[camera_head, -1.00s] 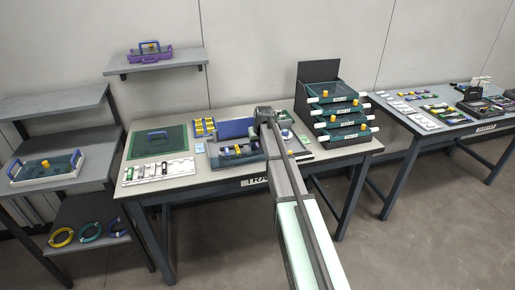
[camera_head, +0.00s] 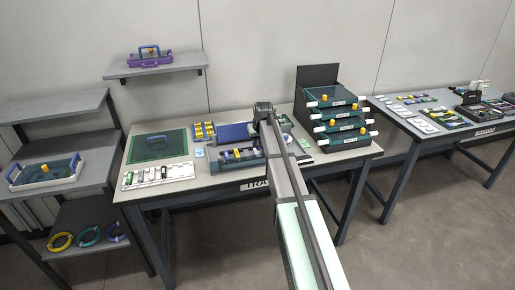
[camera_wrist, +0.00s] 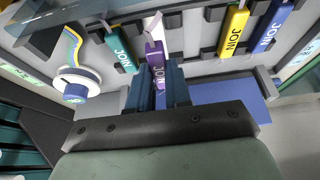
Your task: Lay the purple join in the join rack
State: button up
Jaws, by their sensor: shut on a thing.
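In the wrist view, my gripper (camera_wrist: 158,85) is shut on the purple join (camera_wrist: 155,55), holding it between its dark blue fingers. The join's pale end points away from me. The join rack (camera_wrist: 190,50) lies behind it, with a green join (camera_wrist: 120,50) on the left and a yellow join (camera_wrist: 232,30) and a blue join (camera_wrist: 270,25) on the right. The purple join is in line with the space between the green and yellow ones; I cannot tell whether it touches the rack.
A white spool-like part with a yellow-blue strand (camera_wrist: 76,86) sits left of the rack. On the bench are a white tray (camera_head: 158,174), a green mat (camera_head: 140,155) and yellow pieces (camera_head: 203,131). Stacked teal drawers (camera_head: 338,122) stand right of my arm.

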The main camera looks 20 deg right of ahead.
notch_tip(320, 180, up, 5)
jog(key=shift+r, duration=0.2)
jog(key=shift+a+r, duration=0.2)
jog(key=shift+r, duration=0.1)
jog(key=s+a+f+n, duration=0.1)
jog(key=a, duration=1.1)
jog(key=s+a+f+n+y, duration=0.1)
jog(key=a+n, duration=0.1)
jog(key=a, duration=1.1)
jog(key=s+a+f+n, duration=0.1)
jog(key=s+a, duration=0.1)
jog(key=a, duration=1)
jog(key=shift+s+a+f+y, duration=0.1)
jog(key=shift+a+f+y, duration=0.1)
jog(key=shift+f+y, duration=0.1)
jog(key=shift+d, duration=0.1)
jog(key=shift+w+d+m+h, duration=0.3)
jog(key=shift+d+m+h, duration=0.25)
jog(key=shift+m, duration=0.55)
jog(key=shift+d+m+h, duration=0.1)
jog(key=shift+m+h, duration=0.15)
jog(key=shift+m, duration=0.65)
jog(key=shift+f, duration=2.25)
